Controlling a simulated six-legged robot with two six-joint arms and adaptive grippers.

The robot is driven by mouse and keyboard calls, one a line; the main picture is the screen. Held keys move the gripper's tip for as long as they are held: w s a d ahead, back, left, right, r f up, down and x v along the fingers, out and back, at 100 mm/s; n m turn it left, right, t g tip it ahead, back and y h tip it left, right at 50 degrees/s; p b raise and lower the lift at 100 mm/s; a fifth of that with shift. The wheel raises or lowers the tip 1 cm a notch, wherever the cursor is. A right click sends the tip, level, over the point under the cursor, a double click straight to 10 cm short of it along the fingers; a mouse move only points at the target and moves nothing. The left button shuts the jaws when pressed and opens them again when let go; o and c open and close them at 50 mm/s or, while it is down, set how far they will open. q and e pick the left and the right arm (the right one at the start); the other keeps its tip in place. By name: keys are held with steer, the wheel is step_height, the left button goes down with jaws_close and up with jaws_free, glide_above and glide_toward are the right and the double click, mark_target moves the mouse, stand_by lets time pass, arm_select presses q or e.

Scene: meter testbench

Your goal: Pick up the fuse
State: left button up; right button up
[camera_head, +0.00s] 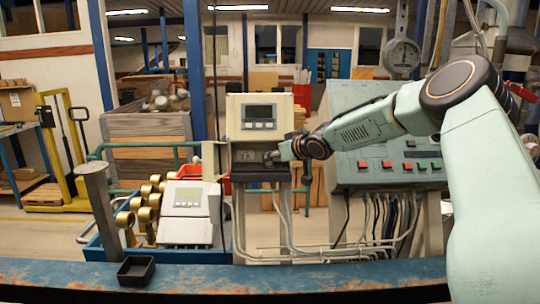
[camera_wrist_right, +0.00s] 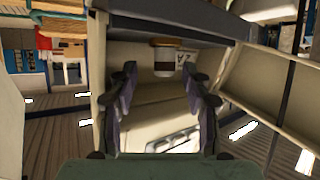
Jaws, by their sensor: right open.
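The fuse (camera_wrist_right: 164,60) shows in the right wrist view as a small cylinder with a brownish-gold band and a pale and dark body. It sits in the recess of a beige meter housing, beside a partly visible marking. My right gripper (camera_wrist_right: 163,85) is open, with one finger on each side of the fuse's line and nothing between them. I cannot tell how far the fuse is from the fingertips. In the head view my right gripper (camera_head: 274,156) is at the lower front of the mounted meter (camera_head: 259,103). The fuse cannot be made out there. My left gripper is not in view.
A green console (camera_head: 395,145) with red and green buttons stands right of the meter. Cables hang below both. A second meter (camera_head: 189,198) and brass fittings (camera_head: 145,208) are at the left. A small black tray (camera_head: 136,270) sits on the blue bench edge (camera_head: 230,280).

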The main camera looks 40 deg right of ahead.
steer(key=shift+w+a+p, duration=0.35)
steer(key=shift+w, duration=0.15)
steer(key=shift+w+f, duration=0.15)
steer(key=shift+w, duration=0.2)
steer(key=shift+w+p, duration=0.15)
steer(key=shift+p, duration=0.2)
steer(key=shift+d+f, duration=0.2)
steer(key=shift+d, duration=0.1)
steer(key=shift+d+f, duration=0.1)
steer(key=shift+d, duration=0.05)
steer(key=shift+w+f, duration=0.15)
steer(key=shift+w, duration=0.15)
steer(key=shift+w+a, duration=0.15)
steer(key=shift+a, duration=0.25)
steer(key=shift+c, duration=1.1)
steer(key=shift+s+d, duration=0.1)
steer(key=shift+s, duration=0.15)
steer(key=c, duration=0.3)
steer(key=shift+s+d, duration=0.15)
steer(key=shift+d, duration=0.05)
steer(key=shift+c, duration=2.2)
steer(key=shift+w+a, duration=0.2)
steer(key=shift+a, duration=0.05)
jaws_close()
